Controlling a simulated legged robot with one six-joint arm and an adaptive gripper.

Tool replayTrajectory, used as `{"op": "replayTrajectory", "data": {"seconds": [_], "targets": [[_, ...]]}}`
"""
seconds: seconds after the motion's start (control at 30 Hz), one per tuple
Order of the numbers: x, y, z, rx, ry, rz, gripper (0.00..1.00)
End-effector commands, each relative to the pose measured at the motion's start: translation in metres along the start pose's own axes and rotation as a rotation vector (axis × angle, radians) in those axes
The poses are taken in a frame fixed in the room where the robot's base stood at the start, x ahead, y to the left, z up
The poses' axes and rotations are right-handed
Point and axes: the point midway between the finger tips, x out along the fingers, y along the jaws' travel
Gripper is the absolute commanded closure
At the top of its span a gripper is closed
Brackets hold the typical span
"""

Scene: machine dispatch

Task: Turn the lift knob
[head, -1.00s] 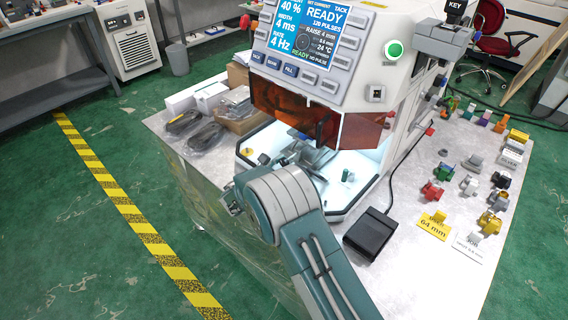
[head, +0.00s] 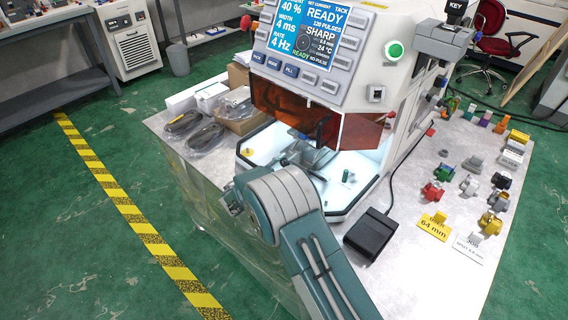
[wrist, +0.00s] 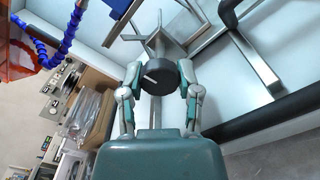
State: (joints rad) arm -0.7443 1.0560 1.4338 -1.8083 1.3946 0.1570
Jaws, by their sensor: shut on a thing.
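The lift knob (wrist: 161,77) is a round dark knob with a white line on its face, seen in the wrist view at the upper middle. My gripper (wrist: 159,86) has one finger on each side of it and is shut on its rim. Behind the knob stands a grey metal stage with angled plates. In the head view my gripper reaches into the bright chamber of the welding machine (head: 370,95); my wrist hides the knob there. The machine's screen (head: 305,35) reads READY and SHARP.
A black foot pedal (head: 369,234) with a cable sits on the table right of my arm. Several coloured clamps and labelled cards (head: 433,226) lie further right. Bagged cables (head: 183,122) and boxes are left of the machine. An amber shield (head: 360,130) hangs above the chamber opening.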

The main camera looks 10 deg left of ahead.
Motion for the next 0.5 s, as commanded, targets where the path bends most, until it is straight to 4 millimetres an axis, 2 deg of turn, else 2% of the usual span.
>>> {"op": "replayTrajectory", "data": {"seconds": [0.5], "targets": [[-0.0014,-0.0019,-0.0026,0.048,0.007,-0.001,1.0]]}}
